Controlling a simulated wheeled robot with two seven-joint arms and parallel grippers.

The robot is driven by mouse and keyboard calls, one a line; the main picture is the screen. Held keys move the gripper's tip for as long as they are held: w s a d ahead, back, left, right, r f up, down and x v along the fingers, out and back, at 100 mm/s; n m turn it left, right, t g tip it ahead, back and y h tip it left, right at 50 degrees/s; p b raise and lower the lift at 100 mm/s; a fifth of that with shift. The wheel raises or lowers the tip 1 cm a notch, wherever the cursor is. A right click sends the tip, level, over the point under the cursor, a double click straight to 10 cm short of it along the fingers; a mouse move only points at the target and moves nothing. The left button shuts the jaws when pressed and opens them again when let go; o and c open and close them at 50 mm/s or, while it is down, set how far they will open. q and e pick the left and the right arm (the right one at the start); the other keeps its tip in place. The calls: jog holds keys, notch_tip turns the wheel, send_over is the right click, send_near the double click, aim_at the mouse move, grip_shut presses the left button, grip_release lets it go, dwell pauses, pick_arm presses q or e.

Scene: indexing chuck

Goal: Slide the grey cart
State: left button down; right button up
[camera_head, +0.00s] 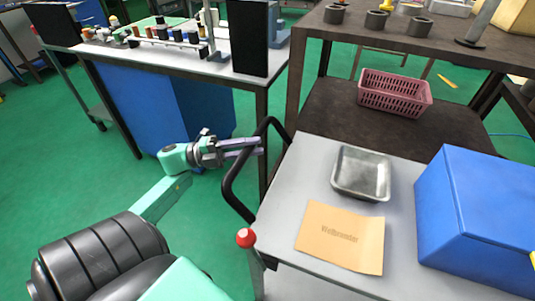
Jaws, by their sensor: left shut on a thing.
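The grey cart (284,205) stands at the lower right, with a grey top and a black looped handle (230,185) on its left side. My left gripper (258,146) comes in from the left and is shut on the black handle near its upper part. The fingertips partly hide the handle there. My right gripper is not in view.
On the cart are a metal tray (361,193), a brown envelope (341,238) and a blue box (477,215). A red-knobbed lever (246,238) stands at its near left corner. A dark bench (440,50) with a pink basket (394,110) below is behind. Green floor is open at left.

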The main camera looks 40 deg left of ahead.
pick_arm(q)
jog(key=shift+s+a+b, duration=0.2)
jog(key=shift+a+b, duration=0.05)
jog(key=shift+a, duration=0.6)
jog(key=shift+s+a+b, duration=0.2)
jog(key=shift+a, duration=0.6)
jog(key=c, duration=0.8)
grip_release()
jog(key=shift+a, duration=0.1)
jog(key=shift+o, duration=0.7)
jog(key=shift+s+a, duration=0.1)
